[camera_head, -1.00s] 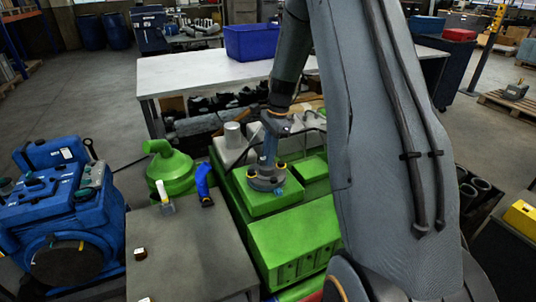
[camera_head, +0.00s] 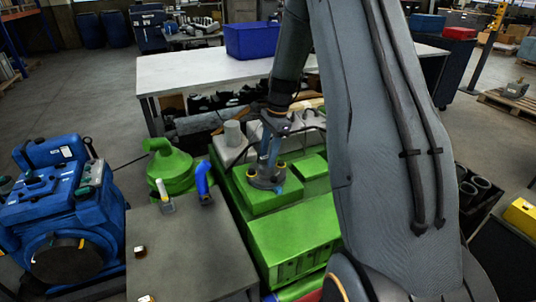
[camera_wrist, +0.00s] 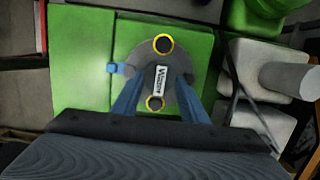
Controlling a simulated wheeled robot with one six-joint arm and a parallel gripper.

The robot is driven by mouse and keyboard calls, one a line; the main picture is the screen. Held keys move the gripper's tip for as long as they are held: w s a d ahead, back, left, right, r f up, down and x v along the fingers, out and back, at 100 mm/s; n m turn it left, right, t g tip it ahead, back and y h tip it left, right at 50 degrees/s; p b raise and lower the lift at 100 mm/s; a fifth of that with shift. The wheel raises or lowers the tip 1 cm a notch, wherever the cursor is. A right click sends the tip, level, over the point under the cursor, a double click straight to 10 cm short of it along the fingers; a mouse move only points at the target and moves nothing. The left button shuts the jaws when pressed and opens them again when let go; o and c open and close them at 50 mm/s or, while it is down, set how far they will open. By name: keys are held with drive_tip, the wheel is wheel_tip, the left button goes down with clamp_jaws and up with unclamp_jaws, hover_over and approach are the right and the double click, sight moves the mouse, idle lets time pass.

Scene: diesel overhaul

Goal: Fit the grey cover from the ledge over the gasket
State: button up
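The grey cover (camera_head: 263,184) is a round plate with two yellow-rimmed holes and a labelled hub. It lies on the raised green block (camera_head: 265,203) of the engine, and it also shows in the wrist view (camera_wrist: 177,62). A small blue piece (camera_wrist: 116,68) sits against its edge. I cannot tell whether the cover is fully flat. The gasket is not visible; anything under the cover is hidden. My gripper (camera_wrist: 160,82) is low over the cover, its blue fingers spread on either side of the hub, with apparent gaps. It also shows in the head view (camera_head: 270,162).
A dark-topped table (camera_head: 185,250) stands at the left, with a blue bent hose (camera_head: 203,182) and a small bottle on it. A green domed housing (camera_head: 170,167) is beside the engine. A white bench stands behind.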

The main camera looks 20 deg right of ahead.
drive_tip(key=shift+d+r+b, duration=0.25)
drive_tip(key=shift+r+b, duration=0.1)
drive_tip(key=shift+r, duration=0.95)
drive_tip(key=shift+d+r+b, duration=0.3)
drive_tip(key=shift+r+b, duration=0.1)
drive_tip(key=shift+r, duration=0.85)
drive_tip(key=shift+d+r+b, duration=0.25)
drive_tip(key=shift+r+b, duration=0.1)
drive_tip(key=shift+r, duration=0.95)
